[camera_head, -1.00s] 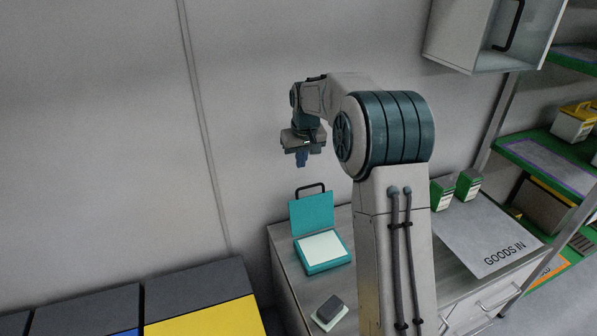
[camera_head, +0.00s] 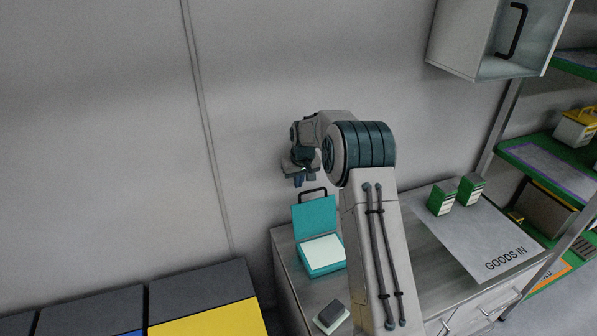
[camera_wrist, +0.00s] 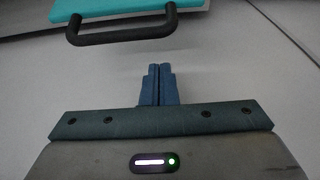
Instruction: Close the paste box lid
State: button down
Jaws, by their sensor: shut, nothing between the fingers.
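The paste box (camera_head: 327,272) is a teal box with a pale inside, standing on the counter. Its teal lid (camera_head: 315,220) is open and stands up at the back, with a black handle (camera_head: 311,194) on its top edge. My gripper (camera_head: 299,181) is shut and empty, just above and behind the lid's top edge, close to the handle. In the wrist view my shut fingers (camera_wrist: 160,70) point toward the black handle (camera_wrist: 122,37) and the lid's teal edge (camera_wrist: 130,8), with a gap between.
A grey and white block (camera_head: 331,315) lies on the counter in front of the box. A wall cabinet (camera_head: 490,40) hangs at upper right. Yellow and grey bins (camera_head: 205,318) stand at lower left.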

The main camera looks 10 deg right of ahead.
jog(key=s, duration=0.3)
jog(key=shift+d+r, duration=0.25)
jog(key=shift+d, duration=0.05)
dwell(0.3)
